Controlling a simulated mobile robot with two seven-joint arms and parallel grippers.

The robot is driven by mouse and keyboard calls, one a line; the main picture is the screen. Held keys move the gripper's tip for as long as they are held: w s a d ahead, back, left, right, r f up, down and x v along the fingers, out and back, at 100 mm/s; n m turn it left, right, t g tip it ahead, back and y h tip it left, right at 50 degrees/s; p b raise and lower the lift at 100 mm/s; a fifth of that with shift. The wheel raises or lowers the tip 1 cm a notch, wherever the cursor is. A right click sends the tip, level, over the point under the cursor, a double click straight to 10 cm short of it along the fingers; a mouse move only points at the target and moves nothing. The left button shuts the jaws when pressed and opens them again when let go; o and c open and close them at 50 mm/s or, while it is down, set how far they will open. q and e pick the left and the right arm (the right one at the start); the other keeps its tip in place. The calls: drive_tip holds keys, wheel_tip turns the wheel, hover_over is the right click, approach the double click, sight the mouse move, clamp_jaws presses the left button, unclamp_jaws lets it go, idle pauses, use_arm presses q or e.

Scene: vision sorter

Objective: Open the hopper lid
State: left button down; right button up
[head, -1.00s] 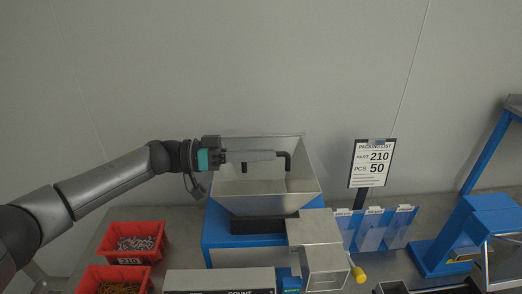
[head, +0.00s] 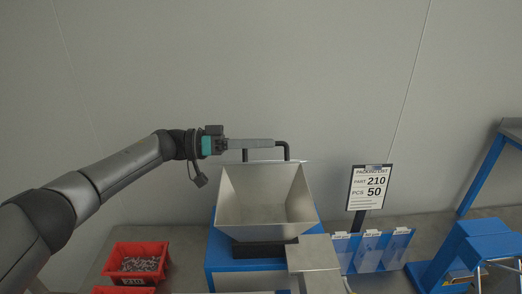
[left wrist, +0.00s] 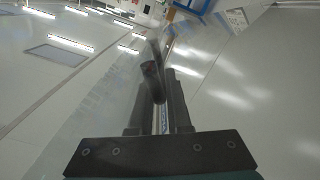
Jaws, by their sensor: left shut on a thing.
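The metal hopper (head: 240,205) stands open-topped in the middle of the head view, and I see into its empty-looking inside. A black bent handle (head: 287,151) stands above its back rim. My left gripper (head: 268,143) comes in from the left and is shut on the handle, hiding most of its bar. In the left wrist view the dark handle (left wrist: 152,82) shows between the fingers. A pale, see-through sheet appears around it there, but I cannot make out the lid's panel clearly in the head view. My right gripper is not in view.
A red bin of small metal parts (head: 115,263) sits at lower left. A packing list sign (head: 368,187) stands right of the hopper. Blue panels with clear pockets (head: 372,251) and a blue frame (head: 465,245) are farther right. The wall behind is bare.

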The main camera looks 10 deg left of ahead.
use_arm(q)
drive_tip(key=shift+w+r, duration=0.15)
drive_tip(key=shift+r, duration=0.05)
drive_tip(key=c, duration=0.9)
unclamp_jaws()
drive_tip(key=shift+f, duration=0.1)
drive_tip(key=shift+a, duration=0.1)
drive_tip(key=s+a+b, duration=0.1)
drive_tip(key=a, duration=0.4)
drive_tip(key=s+a+b, duration=0.1)
drive_tip(key=a, duration=0.4)
drive_tip(key=s+a+b, duration=0.1)
drive_tip(key=a+b, duration=0.1)
drive_tip(key=a, duration=0.2)
drive_tip(key=shift+a, duration=0.4)
